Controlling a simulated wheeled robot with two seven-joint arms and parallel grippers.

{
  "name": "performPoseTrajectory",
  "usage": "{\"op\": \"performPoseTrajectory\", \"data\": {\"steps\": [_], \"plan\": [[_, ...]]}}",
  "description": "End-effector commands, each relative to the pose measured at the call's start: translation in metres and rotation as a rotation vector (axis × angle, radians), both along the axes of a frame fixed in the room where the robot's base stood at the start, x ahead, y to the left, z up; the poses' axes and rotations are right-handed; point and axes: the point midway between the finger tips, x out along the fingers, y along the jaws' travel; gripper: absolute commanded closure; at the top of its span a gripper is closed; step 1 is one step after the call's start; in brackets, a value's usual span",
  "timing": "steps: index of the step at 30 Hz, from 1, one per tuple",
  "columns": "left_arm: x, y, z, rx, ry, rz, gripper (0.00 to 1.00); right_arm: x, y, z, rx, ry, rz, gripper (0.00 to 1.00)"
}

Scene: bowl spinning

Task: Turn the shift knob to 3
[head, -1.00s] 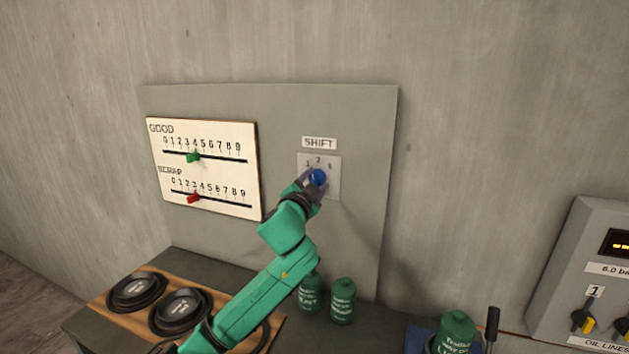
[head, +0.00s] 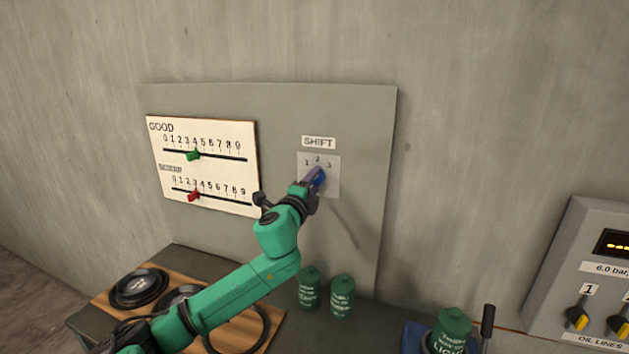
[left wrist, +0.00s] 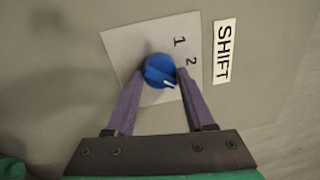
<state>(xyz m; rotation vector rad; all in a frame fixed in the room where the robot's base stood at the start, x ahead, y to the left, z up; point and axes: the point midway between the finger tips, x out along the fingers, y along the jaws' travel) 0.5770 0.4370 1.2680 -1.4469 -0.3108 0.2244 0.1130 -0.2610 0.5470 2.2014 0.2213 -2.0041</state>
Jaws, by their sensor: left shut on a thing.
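The blue shift knob (head: 320,179) sits on a pale plate (head: 333,190) under the SHIFT label (head: 319,142). The numbers 1, 2 and 3 show above it in the head view. My left gripper (head: 315,178) is shut on the knob, with a purple finger on each side. In the left wrist view, the knob (left wrist: 159,70) lies between the fingertips and its white pointer mark aims to the lower right, past 2. There 1 and 2 show, but 3 is not visible, and the right finger covers part of the plate. My right gripper is not in view.
A GOOD and SCRAP slider board (head: 207,165) is on the panel left of the knob. Green canisters (head: 342,298) stand on the bench below. Dark bowls (head: 139,288) lie at lower left. A grey control box (head: 590,270) is at right.

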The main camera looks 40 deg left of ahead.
Motion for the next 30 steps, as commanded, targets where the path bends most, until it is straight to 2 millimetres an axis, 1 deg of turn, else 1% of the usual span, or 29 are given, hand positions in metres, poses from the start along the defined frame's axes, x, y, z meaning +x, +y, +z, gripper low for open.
{"op": "performPoseTrajectory", "data": {"steps": [3, 9, 23, 24, 26, 30], "plan": [[-0.0003, 0.0016, 0.0021, 0.052, 0.015, 0.003, 1.0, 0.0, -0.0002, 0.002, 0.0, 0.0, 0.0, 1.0], [-0.0005, 0.0018, 0.0027, 0.103, 0.031, 0.003, 1.0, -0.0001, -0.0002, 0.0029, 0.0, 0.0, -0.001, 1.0], [-0.0007, 0.0023, 0.0041, 0.117, 0.032, 0.006, 1.0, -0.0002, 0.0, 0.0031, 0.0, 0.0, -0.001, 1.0], [-0.0008, 0.0024, 0.0042, 0.117, 0.032, 0.006, 0.39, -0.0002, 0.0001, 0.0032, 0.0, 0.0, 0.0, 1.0], [-0.0007, 0.0022, 0.0042, 0.116, 0.032, 0.005, 0.17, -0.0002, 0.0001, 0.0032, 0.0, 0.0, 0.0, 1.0], [-0.0006, 0.0015, 0.0029, 0.114, 0.034, 0.003, 0.17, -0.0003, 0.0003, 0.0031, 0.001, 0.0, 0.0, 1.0]]}}
